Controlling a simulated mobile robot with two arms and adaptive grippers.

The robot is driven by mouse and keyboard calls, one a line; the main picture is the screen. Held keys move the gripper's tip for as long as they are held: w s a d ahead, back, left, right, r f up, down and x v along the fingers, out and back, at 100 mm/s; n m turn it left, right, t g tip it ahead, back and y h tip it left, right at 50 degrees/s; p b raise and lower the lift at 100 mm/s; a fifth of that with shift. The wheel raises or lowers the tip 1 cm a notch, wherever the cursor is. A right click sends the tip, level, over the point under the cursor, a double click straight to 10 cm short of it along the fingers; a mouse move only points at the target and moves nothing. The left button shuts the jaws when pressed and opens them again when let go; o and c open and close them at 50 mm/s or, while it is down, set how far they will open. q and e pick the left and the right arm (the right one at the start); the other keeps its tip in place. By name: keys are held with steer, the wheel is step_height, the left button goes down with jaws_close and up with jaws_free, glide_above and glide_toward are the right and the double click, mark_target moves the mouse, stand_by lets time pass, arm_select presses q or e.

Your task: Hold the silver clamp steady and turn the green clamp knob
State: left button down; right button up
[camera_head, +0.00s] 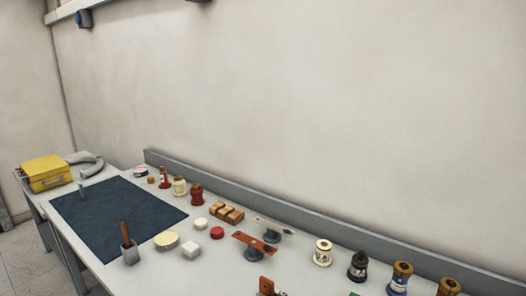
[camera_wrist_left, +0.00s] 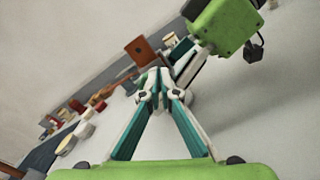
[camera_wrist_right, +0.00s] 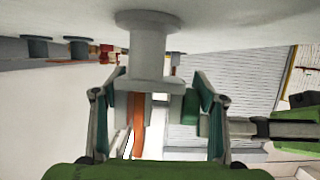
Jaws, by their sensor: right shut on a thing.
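The right wrist view looks upside down. In it a grey stand with a round foot, which looks like the silver clamp (camera_wrist_right: 148,50), sits against the pale tabletop. My right gripper (camera_wrist_right: 150,104) is shut on its wider grey block. An orange-brown strip (camera_wrist_right: 139,125) shows beyond the block. My left gripper (camera_wrist_left: 158,82) has its fingertips close together beside my right gripper's finger; whether anything is between them is unclear. Its arm comes in from the right of the right wrist view. A small dark green piece (camera_wrist_right: 190,125) at its tips may be the knob or a fingertip. Neither gripper shows in the head view.
The head view shows the pale bench (camera_head: 120,268) with a dark mat (camera_head: 115,215), a yellow case (camera_head: 46,172), wooden blocks (camera_head: 227,214), a brown plate (camera_head: 254,243) and several spool-like parts. A brown block (camera_head: 267,287) stands at the bottom edge. A low back rail bounds the bench.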

arm_select(q)
steer(key=v, duration=0.6)
steer(key=shift+d+r, duration=0.1)
steer(key=shift+r, duration=0.1)
steer(key=w+d+r, duration=0.1)
steer(key=w+r, duration=0.1)
steer(key=w, duration=0.4)
stand_by(0.8)
steer(key=shift+f, duration=0.75)
stand_by(0.6)
steer(key=shift+s+d, duration=0.15)
steer(key=shift+d, duration=0.15)
stand_by(0.3)
